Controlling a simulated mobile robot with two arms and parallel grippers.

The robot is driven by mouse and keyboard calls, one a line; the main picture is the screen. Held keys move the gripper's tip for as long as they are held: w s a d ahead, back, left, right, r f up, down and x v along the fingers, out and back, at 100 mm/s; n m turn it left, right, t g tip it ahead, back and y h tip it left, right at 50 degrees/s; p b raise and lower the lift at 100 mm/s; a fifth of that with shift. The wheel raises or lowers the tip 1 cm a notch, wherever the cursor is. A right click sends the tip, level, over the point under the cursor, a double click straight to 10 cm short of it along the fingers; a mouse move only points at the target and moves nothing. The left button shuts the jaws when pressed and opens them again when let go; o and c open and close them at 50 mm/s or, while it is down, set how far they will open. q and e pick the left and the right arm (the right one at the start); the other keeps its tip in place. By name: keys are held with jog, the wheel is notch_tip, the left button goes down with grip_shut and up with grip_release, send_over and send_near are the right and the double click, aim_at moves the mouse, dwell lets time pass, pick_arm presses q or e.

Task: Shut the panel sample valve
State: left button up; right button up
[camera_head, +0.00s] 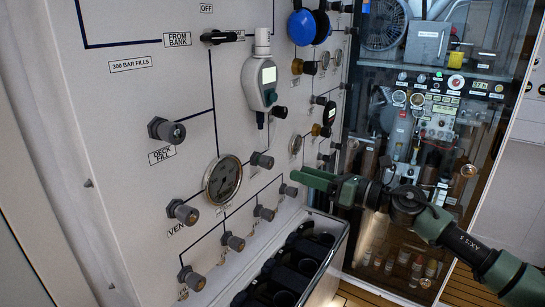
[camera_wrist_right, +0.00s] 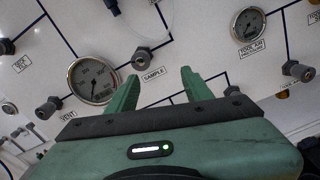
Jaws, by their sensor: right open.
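The panel sample valve is a dark knob with a metal collar (camera_wrist_right: 140,58) above the SAMPLE label in the right wrist view. In the head view it is the knob (camera_head: 262,160) to the right of the large gauge (camera_head: 222,180). My right gripper (camera_head: 300,176) comes in from the right, with its green fingers pointing at the panel. In the wrist view my right gripper (camera_wrist_right: 159,76) is open and empty, and the valve lies beyond the fingertips, nearer the left one. The valve appears apart from the fingers. My left gripper is not in view.
The VENT valve (camera_head: 182,212) and DECK FILL valve (camera_head: 167,130) sit to the left. Several similar knobs line the lower panel, one (camera_head: 289,190) close to my fingertips. A handheld grey-green device (camera_head: 262,83) hangs above. A black-slotted rack (camera_head: 300,262) stands below.

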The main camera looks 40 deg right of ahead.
aim_at(271, 162)
jog(key=w+a+r+n, duration=0.1)
jog(key=a, duration=0.1)
jog(key=w+a+r+n+y, duration=0.1)
jog(key=w+a, duration=0.1)
jog(key=shift+r, duration=0.15)
jog(key=shift+w+a, duration=0.15)
jog(key=shift+w, duration=0.25)
jog(key=shift+w+a+r+p, duration=0.1)
jog(key=shift+w+a+p, duration=0.1)
jog(key=shift+w+p, duration=0.1)
jog(key=shift+w+a+p, duration=0.1)
jog(key=shift+w+p, duration=0.3)
jog(key=shift+w, duration=0.15)
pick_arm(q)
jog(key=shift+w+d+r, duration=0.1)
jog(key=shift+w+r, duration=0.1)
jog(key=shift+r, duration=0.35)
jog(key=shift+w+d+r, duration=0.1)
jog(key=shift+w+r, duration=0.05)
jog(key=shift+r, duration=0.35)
pick_arm(e)
jog(key=shift+w+a+f, duration=0.2)
jog(key=shift+w+a, duration=0.2)
jog(key=shift+w, duration=0.2)
grip_shut()
